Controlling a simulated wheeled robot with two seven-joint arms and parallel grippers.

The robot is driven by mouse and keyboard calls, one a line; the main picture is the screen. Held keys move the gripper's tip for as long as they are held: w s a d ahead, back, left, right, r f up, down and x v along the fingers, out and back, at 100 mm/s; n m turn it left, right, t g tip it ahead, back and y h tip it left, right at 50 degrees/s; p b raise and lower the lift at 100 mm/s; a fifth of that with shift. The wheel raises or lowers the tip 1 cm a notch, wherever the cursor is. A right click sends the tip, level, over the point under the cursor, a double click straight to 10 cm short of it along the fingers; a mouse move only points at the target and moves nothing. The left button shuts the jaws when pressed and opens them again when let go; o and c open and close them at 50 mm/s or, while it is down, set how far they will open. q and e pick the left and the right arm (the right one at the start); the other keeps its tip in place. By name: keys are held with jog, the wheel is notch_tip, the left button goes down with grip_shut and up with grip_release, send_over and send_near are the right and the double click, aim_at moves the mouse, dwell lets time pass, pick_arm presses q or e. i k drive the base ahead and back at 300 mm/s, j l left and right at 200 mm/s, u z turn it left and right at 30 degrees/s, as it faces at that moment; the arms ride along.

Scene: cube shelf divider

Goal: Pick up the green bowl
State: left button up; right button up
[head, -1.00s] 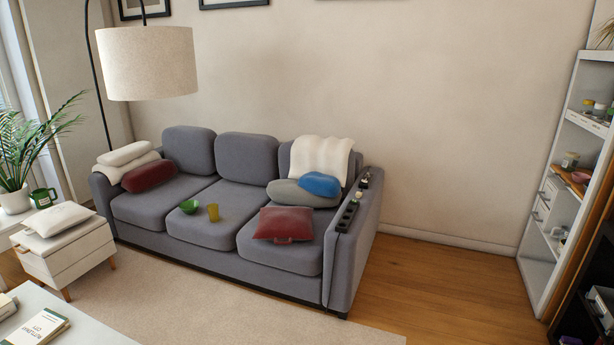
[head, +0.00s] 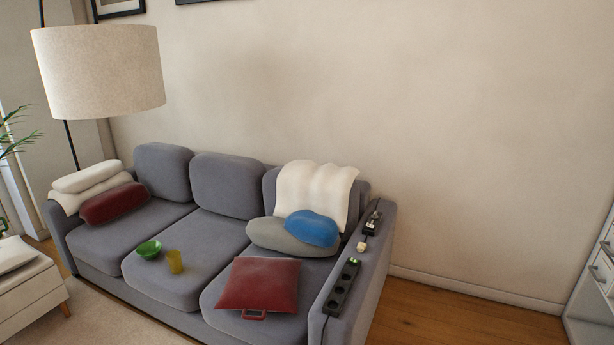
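The green bowl (head: 149,249) sits upright on the middle seat cushion of the grey sofa (head: 205,240). A yellow cup (head: 175,262) stands just to its right, on the same cushion. The bowl is in plain view with nothing in front of it. Neither of my grippers shows in the head view.
A red cushion (head: 258,284) lies on the right seat. Black power strips (head: 341,288) lie along the right armrest. A white cabinet (head: 27,290) stands at the lower left, and a floor lamp (head: 98,72) behind the sofa's left end. Wooden floor (head: 440,318) is clear at right.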

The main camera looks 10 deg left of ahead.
aim_at(148, 251)
jog(key=i+j+u, duration=0.2)
jog(key=i, duration=0.2)
jog(key=i+j+u, duration=0.2)
jog(key=i, duration=0.25)
jog(key=i+j+u, duration=0.2)
jog(key=i, duration=0.25)
